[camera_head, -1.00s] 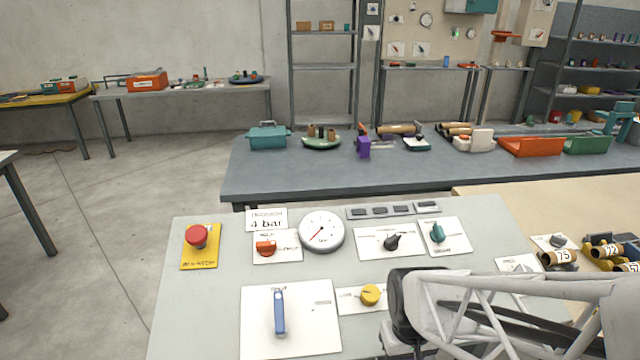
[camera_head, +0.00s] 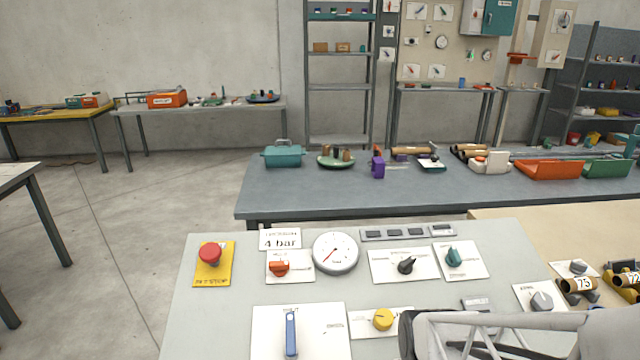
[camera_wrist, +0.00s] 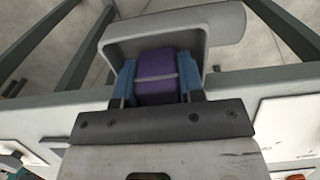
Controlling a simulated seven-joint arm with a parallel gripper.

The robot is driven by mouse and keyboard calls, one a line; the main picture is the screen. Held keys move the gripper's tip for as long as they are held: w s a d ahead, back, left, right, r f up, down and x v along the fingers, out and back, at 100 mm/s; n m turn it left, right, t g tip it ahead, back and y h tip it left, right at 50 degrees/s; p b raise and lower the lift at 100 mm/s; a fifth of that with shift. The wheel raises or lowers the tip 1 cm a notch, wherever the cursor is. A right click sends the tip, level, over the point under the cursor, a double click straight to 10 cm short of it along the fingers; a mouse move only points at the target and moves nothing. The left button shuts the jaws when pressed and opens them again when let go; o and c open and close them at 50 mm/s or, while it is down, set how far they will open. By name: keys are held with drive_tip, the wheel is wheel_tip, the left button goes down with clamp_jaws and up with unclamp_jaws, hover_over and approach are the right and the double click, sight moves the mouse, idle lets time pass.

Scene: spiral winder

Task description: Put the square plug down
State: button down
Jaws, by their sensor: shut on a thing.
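The square plug (camera_wrist: 156,78) is a purple block with a pale band across it, seen in the wrist view. My gripper (camera_wrist: 157,88) is shut on it, with one blue finger on each side. A pale grey rounded shape (camera_wrist: 190,20) lies beyond and around the plug in the wrist view. I cannot tell what it is or whether the plug touches it. In the head view my arm shows at the lower right, and the gripper and plug are out of sight.
The grey control panel (camera_head: 215,320) carries a red stop button (camera_head: 210,254), a round gauge (camera_head: 335,254) and several knobs. Behind it the blue-grey bench (camera_head: 300,190) holds a teal box (camera_head: 283,156), a small purple object (camera_head: 377,165) and an orange tray (camera_head: 550,170).

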drive_tip(key=shift+f, duration=0.25)
drive_tip(key=c, duration=1)
unclamp_jaws()
drive_tip(key=shift+r, duration=0.2)
wheel_tip(320, 180, up, 13)
drive_tip(key=shift+f, duration=0.1)
drive_tip(key=a+r+t, duration=0.1)
drive_tip(key=r, duration=0.2)
drive_tip(key=s+r, duration=0.1)
drive_tip(key=r, duration=0.3)
drive_tip(key=s+a+r+t, duration=0.1)
drive_tip(key=r, duration=0.3)
drive_tip(key=shift+s+a+r+t, duration=0.1)
drive_tip(key=shift+s+a+t, duration=0.05)
drive_tip(key=shift+a+t, duration=0.15)
